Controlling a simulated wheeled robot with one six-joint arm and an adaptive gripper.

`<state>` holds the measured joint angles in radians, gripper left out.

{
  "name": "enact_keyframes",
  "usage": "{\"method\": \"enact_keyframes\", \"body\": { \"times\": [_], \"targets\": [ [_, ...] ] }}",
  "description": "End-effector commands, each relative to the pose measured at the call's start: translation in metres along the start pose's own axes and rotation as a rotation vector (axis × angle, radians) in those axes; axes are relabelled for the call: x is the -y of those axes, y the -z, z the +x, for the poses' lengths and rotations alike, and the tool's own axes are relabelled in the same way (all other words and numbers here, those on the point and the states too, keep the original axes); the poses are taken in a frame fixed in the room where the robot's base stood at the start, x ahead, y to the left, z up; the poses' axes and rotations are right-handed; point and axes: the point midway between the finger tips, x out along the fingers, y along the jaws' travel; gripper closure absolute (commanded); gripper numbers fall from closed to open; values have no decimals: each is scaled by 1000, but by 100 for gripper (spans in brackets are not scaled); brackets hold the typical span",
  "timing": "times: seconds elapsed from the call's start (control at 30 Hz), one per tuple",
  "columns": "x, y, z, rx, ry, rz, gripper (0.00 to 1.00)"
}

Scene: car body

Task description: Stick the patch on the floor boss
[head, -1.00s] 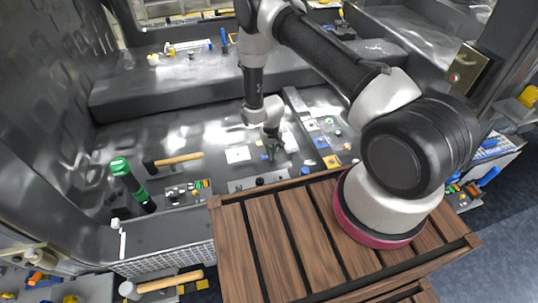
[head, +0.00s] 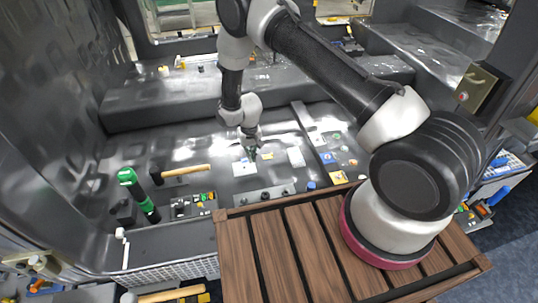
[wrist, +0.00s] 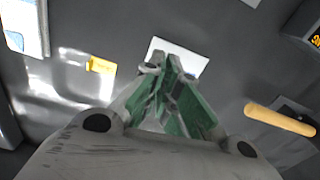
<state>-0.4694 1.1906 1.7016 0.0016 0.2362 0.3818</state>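My gripper (head: 251,152) is low over the car floor, just above and beside a flat white square (head: 244,167). In the wrist view its green-padded fingers (wrist: 161,68) are drawn together at the tips, and I see nothing held between them. The white square (wrist: 180,54) shows just beyond the tips, partly hidden by them. A small yellow label (wrist: 101,65) lies to its left; it also shows in the head view (head: 267,156). A second white square (head: 296,157) lies further right. I cannot tell which piece is the patch or make out the floor boss.
A hammer (head: 182,171) lies to the left, its handle (wrist: 279,119) at the wrist view's right. A green-and-black tool (head: 137,191) stands at the far left. A dark plate with knobs (head: 264,195) is in front. A raised rib (head: 308,122) crosses to the right.

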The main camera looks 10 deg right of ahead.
Motion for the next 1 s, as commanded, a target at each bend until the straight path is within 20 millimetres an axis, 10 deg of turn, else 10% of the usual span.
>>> {"method": "enact_keyframes", "body": {
  "times": [0.57,1.0],
  "targets": [
    [10,16,-1,12,-5,87,100],
    [9,15,42,13,-5,86,100]
  ]
}}
